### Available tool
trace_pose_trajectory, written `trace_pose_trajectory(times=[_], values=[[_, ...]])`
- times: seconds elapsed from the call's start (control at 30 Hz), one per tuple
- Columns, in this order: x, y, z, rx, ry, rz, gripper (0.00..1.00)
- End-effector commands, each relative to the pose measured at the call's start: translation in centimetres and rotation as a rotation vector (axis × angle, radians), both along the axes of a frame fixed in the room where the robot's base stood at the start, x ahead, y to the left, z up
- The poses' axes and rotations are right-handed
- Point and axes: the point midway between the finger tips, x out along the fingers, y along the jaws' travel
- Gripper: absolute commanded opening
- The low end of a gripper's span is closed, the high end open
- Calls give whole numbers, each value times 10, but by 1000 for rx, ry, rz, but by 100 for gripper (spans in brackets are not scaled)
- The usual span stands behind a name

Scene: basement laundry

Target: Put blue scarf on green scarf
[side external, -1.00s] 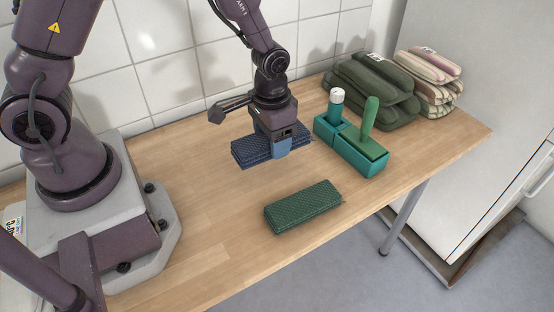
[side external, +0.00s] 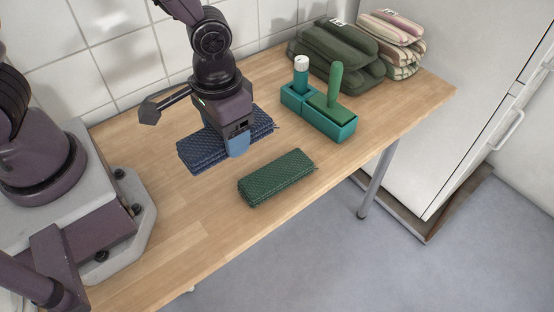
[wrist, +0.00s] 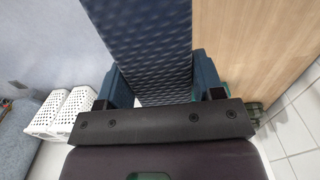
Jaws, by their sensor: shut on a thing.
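The blue scarf (side external: 192,152) is a folded, dark blue textured bundle on the left in the side view. My gripper (side external: 237,147) points down over its middle and is shut on it. In the wrist view the blue scarf (wrist: 150,45) runs between the two blue fingers of my gripper (wrist: 163,88). I cannot tell how far the scarf is off the table. The green scarf (side external: 277,178) lies folded flat on the table, in front and to the right of the blue scarf, apart from it, with nothing on top.
A teal caddy (side external: 330,126) with a white-capped bottle (side external: 301,75) and a green-handled tool (side external: 335,85) stands behind the green scarf. Folded dark green cloths (side external: 340,55) and striped cloths (side external: 393,42) are stacked farther back. The table's front edge is near the green scarf.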

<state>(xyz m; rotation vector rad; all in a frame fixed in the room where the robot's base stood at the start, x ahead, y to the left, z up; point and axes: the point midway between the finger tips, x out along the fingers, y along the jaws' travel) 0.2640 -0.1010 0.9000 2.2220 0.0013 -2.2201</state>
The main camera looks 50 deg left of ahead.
Motion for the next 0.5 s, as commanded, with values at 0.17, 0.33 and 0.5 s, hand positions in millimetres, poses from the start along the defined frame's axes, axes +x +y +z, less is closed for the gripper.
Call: trace_pose_trajectory(times=[0.17, 0.33, 0.5], values=[[40, -15, -24, 2, 4, 0, 35], [62, -23, -53, 1, 3, 0, 35], [74, -28, -68, 0, 1, -1, 35]])
